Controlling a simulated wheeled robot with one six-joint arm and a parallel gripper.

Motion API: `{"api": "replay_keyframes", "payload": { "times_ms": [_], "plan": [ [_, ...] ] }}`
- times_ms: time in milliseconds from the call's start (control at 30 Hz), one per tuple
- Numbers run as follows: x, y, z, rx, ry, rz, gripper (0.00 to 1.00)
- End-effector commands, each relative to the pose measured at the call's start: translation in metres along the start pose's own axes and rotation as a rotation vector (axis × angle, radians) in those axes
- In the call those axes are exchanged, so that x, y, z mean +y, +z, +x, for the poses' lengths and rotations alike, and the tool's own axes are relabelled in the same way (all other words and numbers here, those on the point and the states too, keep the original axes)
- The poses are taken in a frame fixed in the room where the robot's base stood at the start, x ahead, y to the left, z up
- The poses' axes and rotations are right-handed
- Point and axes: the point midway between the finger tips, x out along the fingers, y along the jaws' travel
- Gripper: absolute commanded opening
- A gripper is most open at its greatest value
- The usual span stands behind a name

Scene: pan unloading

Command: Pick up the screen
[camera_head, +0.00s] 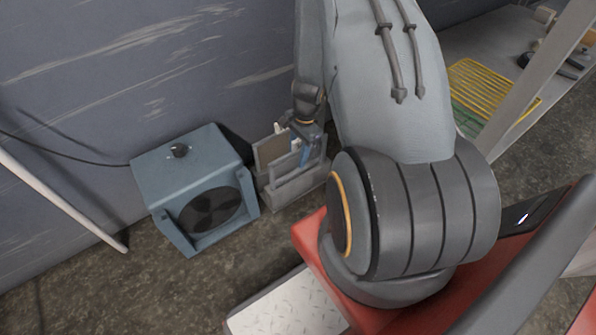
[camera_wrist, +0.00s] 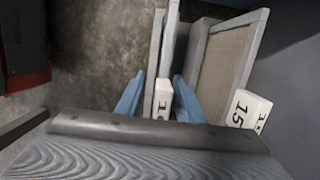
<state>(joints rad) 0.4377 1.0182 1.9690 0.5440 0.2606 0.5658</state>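In the wrist view, a grey-framed screen with tan mesh (camera_wrist: 222,62) leans at the right, with a white tag reading "15" at its near corner. A second narrow grey frame (camera_wrist: 168,45), seen nearly edge-on, has a white tag whose number is only partly readable. My gripper (camera_wrist: 158,78) is open, its blue fingers on either side of that second tag, with small gaps seeming to show. In the head view, a tan screen (camera_head: 271,149) stands in a grey rack (camera_head: 294,187), with my gripper (camera_head: 303,157) over it. My arm hides part of the rack.
A blue-grey box with a round dark fan opening (camera_head: 212,208) stands close left of the rack. A wall (camera_head: 110,70) rises behind both. A yellow wire rack (camera_head: 490,84) is at the upper right. Bare floor (camera_head: 110,285) lies at the lower left.

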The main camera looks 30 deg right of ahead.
Motion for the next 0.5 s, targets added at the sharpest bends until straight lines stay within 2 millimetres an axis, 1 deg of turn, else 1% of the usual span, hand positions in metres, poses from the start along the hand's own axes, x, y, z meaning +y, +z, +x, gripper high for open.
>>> {"api": "replay_keyframes", "payload": {
  "times_ms": [67, 267, 300, 367, 400, 500],
  "plan": [
    [-0.0006, -0.0002, 0.0040, 0.001, -0.001, 0.000, 0.34],
    [-0.0004, -0.0002, 0.0035, 0.001, -0.001, -0.001, 0.34],
    [-0.0004, -0.0002, 0.0034, 0.001, -0.001, -0.001, 0.31],
    [-0.0004, -0.0003, 0.0034, 0.001, -0.001, -0.001, 0.21],
    [-0.0004, -0.0003, 0.0034, 0.001, -0.001, -0.001, 0.14],
    [-0.0004, -0.0003, 0.0034, 0.001, -0.001, -0.001, 0.00]
  ]
}}
